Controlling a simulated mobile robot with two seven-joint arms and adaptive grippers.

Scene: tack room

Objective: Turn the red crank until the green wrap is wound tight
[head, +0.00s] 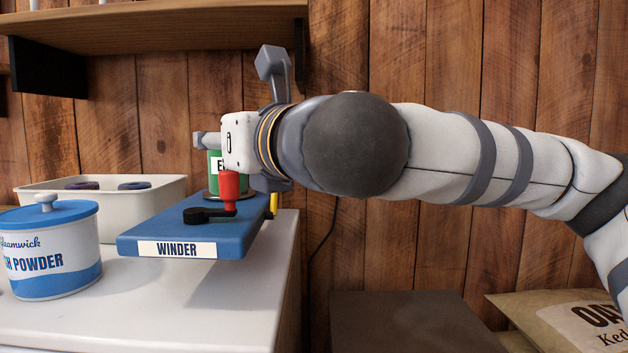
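The blue winder (190,232), labelled "WINDER", sits on the white cabinet top, its right end reaching the edge. The crank's upright red grip (229,188) stands at the right end of its black arm (203,215), near the winder's front. The green wrap (214,164) is upright behind the crank; its white label is mostly covered by my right arm's end. My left gripper is out of view.
A blue-lidded powder tub (50,265) stands at the left front. A cream tray (150,191) with dark rings is behind it. A wooden shelf (170,28) hangs above. The white cabinet top (180,290) is clear in front. A brown sack (560,318) lies low at right.

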